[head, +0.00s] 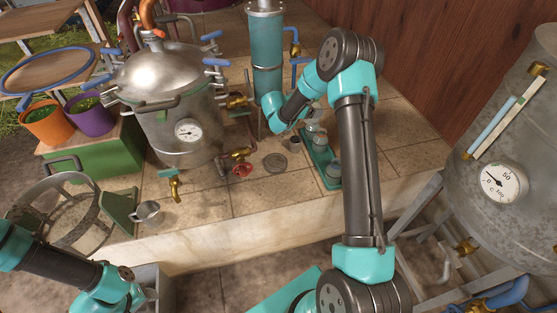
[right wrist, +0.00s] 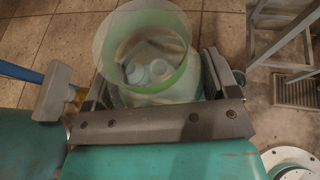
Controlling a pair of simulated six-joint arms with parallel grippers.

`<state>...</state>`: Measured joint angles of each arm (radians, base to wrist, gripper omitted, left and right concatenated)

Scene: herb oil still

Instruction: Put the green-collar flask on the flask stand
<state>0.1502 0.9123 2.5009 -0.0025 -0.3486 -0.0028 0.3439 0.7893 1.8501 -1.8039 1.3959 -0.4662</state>
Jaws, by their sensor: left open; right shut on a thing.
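The green-collar flask (right wrist: 181,78) is clear glass with a green band. In the right wrist view it sits between the fingers of my right gripper (right wrist: 150,92), which is shut on it. White round caps show through the glass. In the head view my right arm's wrist hangs over the paved ledge beside the teal column; its fingertips and the flask cannot be made out clearly there. My left gripper (head: 148,293) is open at the lower left, partly hidden by its wrist. I cannot identify the flask stand with certainty; a round grey disc (head: 275,162) lies on the ledge.
A green tray (head: 322,168) with small bottles stands right of the disc, partly behind my right arm. The steel still pot (head: 180,110), red valve (head: 242,169) and metal cup (head: 147,212) are to the left. A large gauged tank (head: 515,150) stands at right.

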